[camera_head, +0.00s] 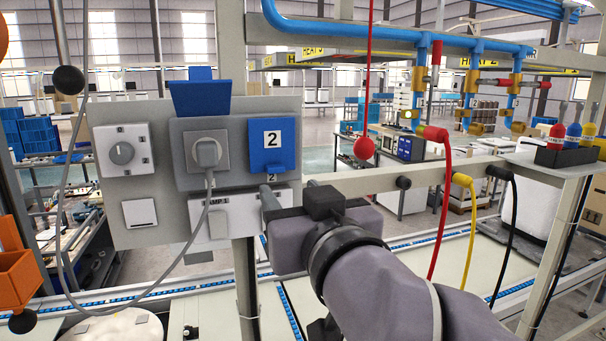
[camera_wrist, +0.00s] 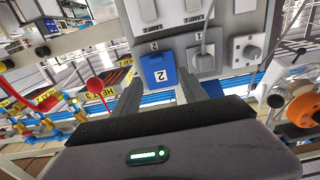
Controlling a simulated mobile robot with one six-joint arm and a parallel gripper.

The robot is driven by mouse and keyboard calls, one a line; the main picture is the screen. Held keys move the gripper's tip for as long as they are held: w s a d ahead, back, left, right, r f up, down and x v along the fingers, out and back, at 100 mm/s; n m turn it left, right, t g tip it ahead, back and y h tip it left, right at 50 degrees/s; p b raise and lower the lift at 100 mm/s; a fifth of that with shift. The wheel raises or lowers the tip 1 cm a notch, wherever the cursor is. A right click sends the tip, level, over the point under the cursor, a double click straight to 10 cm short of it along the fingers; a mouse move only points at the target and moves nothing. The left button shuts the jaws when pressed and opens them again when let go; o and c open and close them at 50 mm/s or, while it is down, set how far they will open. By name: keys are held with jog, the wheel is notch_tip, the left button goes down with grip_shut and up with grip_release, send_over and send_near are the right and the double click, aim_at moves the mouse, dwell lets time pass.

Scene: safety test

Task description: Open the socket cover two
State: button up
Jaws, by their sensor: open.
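Socket cover two (camera_head: 271,145) is a blue flap with a white label "2" on the right half of the grey socket box (camera_head: 228,135). It hangs down closed over its socket, which is hidden. The cover also shows in the wrist view (camera_wrist: 160,76), which is upside down. My gripper (camera_head: 289,192) is open and empty, in front of and a little below the cover. In the wrist view its two fingers (camera_wrist: 160,92) stand apart on either side of the cover, with no contact visible.
Left of it, another blue cover (camera_head: 200,92) stands raised above a socket holding a grey plug (camera_head: 207,152), its cable hanging down. A rotary knob (camera_head: 122,153) and a white switch (camera_head: 139,212) are further left. A red ball on a cord (camera_head: 364,147) hangs to the right.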

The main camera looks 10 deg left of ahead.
aim_at(277, 169)
jog(key=x, duration=1)
jog(key=shift+w+d+p, duration=0.1)
jog(key=shift+w+p, duration=0.2)
jog(key=shift+w+f, duration=0.1)
jog(key=shift+w, duration=0.35)
jog(key=shift+s, duration=0.1)
jog(key=shift+c, duration=1.3)
grip_shut()
